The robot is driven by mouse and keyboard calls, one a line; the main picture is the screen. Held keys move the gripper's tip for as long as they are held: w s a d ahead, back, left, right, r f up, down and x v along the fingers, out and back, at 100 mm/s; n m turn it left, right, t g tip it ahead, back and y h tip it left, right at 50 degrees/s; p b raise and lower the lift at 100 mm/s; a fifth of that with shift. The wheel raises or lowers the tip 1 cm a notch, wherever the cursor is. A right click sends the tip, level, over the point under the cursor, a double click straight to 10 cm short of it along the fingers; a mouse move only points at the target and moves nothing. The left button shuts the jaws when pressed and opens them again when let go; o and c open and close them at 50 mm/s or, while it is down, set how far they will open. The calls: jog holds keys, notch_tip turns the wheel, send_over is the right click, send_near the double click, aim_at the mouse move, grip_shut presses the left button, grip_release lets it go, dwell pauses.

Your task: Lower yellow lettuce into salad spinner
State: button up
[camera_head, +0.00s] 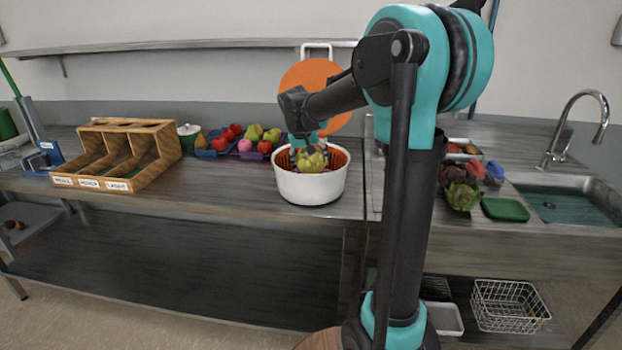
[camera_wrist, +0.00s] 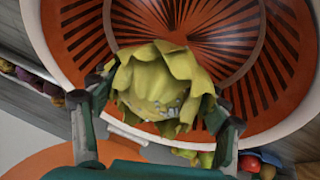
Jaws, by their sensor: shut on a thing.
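The yellow lettuce (camera_wrist: 160,80) is a ruffled yellow-green head between the fingers of my gripper (camera_wrist: 158,105), which is shut on it. The salad spinner (camera_head: 311,188) is a white round bowl with an orange slotted basket (camera_wrist: 230,40) inside. It stands on the counter, left of my arm in the head view. In the head view the lettuce (camera_head: 311,161) shows at the spinner's opening, with my gripper (camera_head: 308,148) at the same place. In the wrist view the lettuce covers part of the basket. I cannot tell whether it touches the basket floor.
An orange round lid or board (camera_head: 315,85) stands behind the spinner. A wooden divided box (camera_head: 150,158) and blue trays of fruit (camera_head: 213,152) are at left. At right are an artichoke-like vegetable (camera_head: 462,196), a green tray (camera_head: 505,209) and a sink (camera_head: 570,206).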

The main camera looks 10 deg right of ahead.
jog(key=o, duration=1.3)
